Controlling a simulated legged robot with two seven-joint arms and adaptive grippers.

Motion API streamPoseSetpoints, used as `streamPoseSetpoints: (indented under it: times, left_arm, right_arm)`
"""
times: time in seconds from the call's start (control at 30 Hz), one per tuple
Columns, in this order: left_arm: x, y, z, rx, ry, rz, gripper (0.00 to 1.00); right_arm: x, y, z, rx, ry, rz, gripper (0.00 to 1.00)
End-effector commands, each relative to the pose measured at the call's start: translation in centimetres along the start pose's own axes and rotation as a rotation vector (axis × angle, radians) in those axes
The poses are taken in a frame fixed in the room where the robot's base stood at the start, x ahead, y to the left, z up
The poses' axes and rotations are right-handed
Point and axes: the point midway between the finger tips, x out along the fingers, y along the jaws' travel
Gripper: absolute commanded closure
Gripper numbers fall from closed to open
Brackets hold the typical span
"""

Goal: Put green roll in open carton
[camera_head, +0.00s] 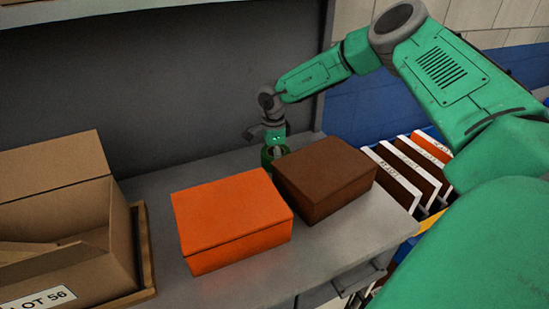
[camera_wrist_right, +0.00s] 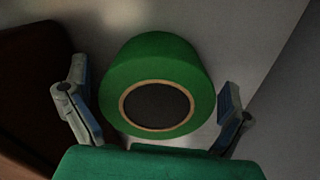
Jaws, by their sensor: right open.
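The green roll (camera_wrist_right: 150,72) sits between the two spread fingers of my right gripper (camera_wrist_right: 152,112) in the right wrist view. The fingers stand apart on either side of it, and its round core faces the camera. In the head view, my right gripper (camera_head: 274,148) is behind the brown box, and only a little of the green roll (camera_head: 267,157) shows. The open carton (camera_head: 60,225) is at the left with its flaps raised and a label reading "LOT 56". My left gripper is not seen.
An orange box (camera_head: 230,222) and a brown box (camera_head: 325,178) stand on the grey surface (camera_head: 160,195) between the carton and my right arm. The carton rests in a wooden tray (camera_head: 147,262). Upright panels (camera_head: 405,170) stand in a rack at the right. A dark wall is behind.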

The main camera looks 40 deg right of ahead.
Motion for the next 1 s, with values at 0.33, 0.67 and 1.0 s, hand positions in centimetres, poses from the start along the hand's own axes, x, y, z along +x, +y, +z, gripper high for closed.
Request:
streamPoseSetpoints:
  times: [0.33,0.67,1.0]
  left_arm:
    - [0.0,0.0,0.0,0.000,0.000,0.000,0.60]
    - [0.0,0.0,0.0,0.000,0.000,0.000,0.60]
    - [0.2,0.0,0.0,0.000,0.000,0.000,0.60]
  right_arm:
    - [0.3,0.0,-0.1,0.002,-0.001,0.000,0.32]
    - [0.2,0.0,0.0,0.001,0.000,0.000,0.53]
    - [-1.4,-0.1,0.0,0.002,-0.004,-0.002,0.53]
